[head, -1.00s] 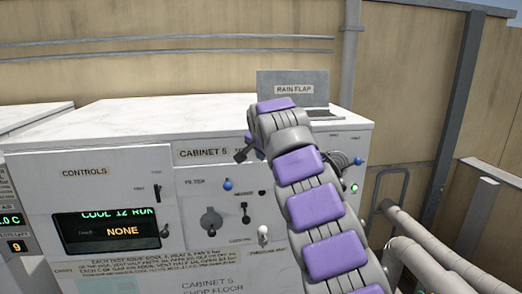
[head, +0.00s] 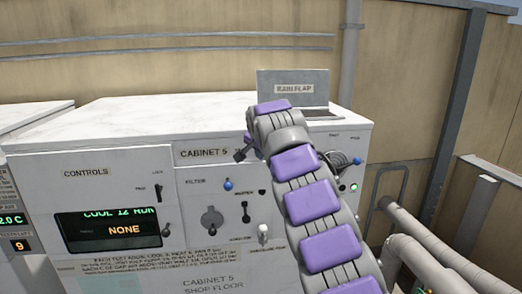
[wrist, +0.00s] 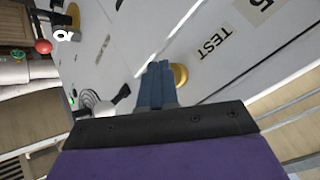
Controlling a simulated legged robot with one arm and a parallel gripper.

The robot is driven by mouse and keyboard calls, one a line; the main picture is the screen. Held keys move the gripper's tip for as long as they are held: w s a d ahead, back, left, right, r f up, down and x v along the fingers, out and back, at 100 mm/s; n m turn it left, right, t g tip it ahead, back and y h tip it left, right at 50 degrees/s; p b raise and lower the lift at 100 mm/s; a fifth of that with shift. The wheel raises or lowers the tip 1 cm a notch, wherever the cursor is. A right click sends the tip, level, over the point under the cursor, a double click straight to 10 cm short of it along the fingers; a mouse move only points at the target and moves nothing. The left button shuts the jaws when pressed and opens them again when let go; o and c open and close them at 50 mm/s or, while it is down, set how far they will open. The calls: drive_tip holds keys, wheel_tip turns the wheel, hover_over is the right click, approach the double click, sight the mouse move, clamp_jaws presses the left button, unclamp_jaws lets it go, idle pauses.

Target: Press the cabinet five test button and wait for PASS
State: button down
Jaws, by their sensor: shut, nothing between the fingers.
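Cabinet five (head: 215,240) stands in front of me, with its "CABINET 5" label on the upper front. In the wrist view, the word TEST is printed on its panel (wrist: 213,45). Beside it is a round brass-coloured button (wrist: 181,74), partly hidden by my fingers. My gripper (wrist: 160,70) is shut and empty, its tips over the button's left edge. I cannot tell whether they touch or press it. In the head view my arm hides the button. The display (head: 122,230) reads NONE under a cut-off line, "COOL 12 RUN". I see no PASS there.
A blue knob (head: 226,185), a round key-like fitting (head: 211,220) and a white-tipped switch (head: 263,233) are on the front. A small green light (head: 354,187) glows at right. A rain flap (head: 292,90) stands on top. Pipes (head: 420,262) run at lower right.

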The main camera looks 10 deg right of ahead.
drive_tip(key=shift+w+p, duration=0.55)
drive_tip(key=shift+p, duration=0.15)
idle(0.6)
drive_tip(key=shift+s, duration=0.15)
idle(0.3)
drive_tip(key=shift+s+b, duration=0.85)
drive_tip(key=shift+b, duration=0.2)
drive_tip(key=s+b, duration=0.4)
drive_tip(key=s, duration=0.1)
drive_tip(key=shift+a, duration=0.15)
